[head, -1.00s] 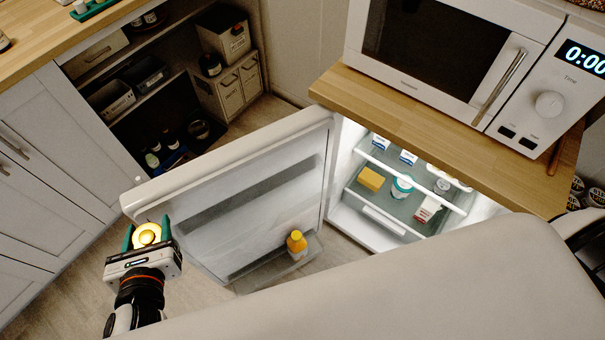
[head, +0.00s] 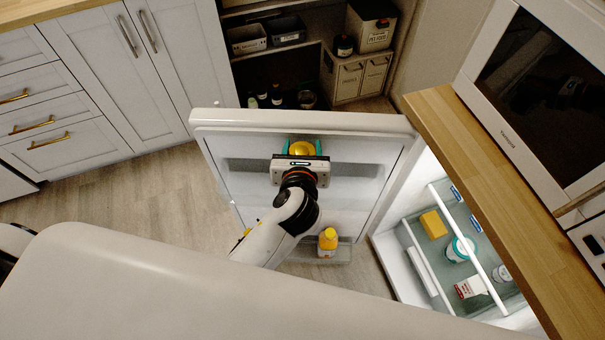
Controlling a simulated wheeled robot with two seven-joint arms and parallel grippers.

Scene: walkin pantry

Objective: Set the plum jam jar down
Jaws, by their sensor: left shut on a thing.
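My left gripper (head: 301,152) is in front of the inner face of the open fridge door (head: 215,150). It is shut on the plum jam jar (head: 302,148), of which only the round golden lid shows between the green fingers. The jar's body is hidden by the gripper. A gap between the jar and the door cannot be judged from this view. My right gripper is not in view.
A yellow-capped bottle (head: 327,241) stands in the door's low bin. The lit fridge shelf (head: 415,225) holds a yellow block (head: 433,224), a teal-and-white tub (head: 460,248) and a carton (head: 470,288). A wooden counter (head: 480,180) overhangs the fridge. Floor (head: 130,195) left of the door is clear.

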